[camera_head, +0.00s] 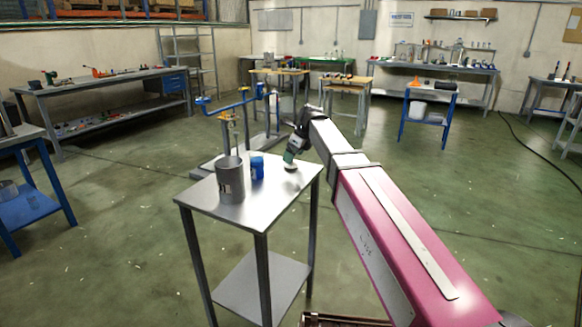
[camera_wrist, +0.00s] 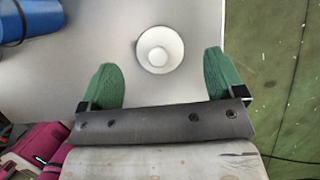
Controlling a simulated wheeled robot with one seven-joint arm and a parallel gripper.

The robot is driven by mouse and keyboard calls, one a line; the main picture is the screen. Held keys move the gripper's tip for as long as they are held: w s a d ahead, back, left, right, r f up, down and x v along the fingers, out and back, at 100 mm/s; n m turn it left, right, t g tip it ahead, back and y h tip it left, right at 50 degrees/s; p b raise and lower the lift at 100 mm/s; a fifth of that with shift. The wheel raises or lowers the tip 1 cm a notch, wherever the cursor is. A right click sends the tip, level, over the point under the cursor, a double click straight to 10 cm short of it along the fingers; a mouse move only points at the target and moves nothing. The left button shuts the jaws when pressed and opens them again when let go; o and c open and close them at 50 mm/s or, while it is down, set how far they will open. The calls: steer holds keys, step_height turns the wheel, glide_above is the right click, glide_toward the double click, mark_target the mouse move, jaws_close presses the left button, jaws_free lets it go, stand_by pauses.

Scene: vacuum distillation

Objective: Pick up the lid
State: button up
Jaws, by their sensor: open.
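The lid looks like a small round white piece with a raised centre. In the wrist view the lid (camera_wrist: 160,50) lies on the grey tabletop, ahead of and between my two green fingertips. My gripper (camera_wrist: 162,80) is open and empty, with a finger to each side of the lid's line. In the head view my gripper (camera_head: 288,157) points down over the right part of the small metal table (camera_head: 255,205). The lid (camera_head: 291,168) shows just below the fingertips there. I cannot tell how far above the tabletop the fingers are.
A grey metal cylinder (camera_head: 230,180) and a blue container (camera_head: 257,166) stand on the table, left of my gripper. The blue container (camera_wrist: 28,16) also shows at the wrist view's upper left. A stand with a blue valve arm (camera_head: 228,108) is behind. The table's right edge is close to my gripper.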

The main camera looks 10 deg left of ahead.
steer(key=x, duration=0.3)
steer(key=shift+s+a+f, duration=0.1)
steer(key=c, duration=0.9)
steer(key=shift+c, duration=0.2)
step_height(320, 180, up, 9)
steer(key=shift+r, duration=0.1)
steer(key=s+a+r, duration=0.6)
steer(key=s+a, duration=0.4)
steer(key=a, duration=0.1)
steer(key=shift+r, duration=0.4)
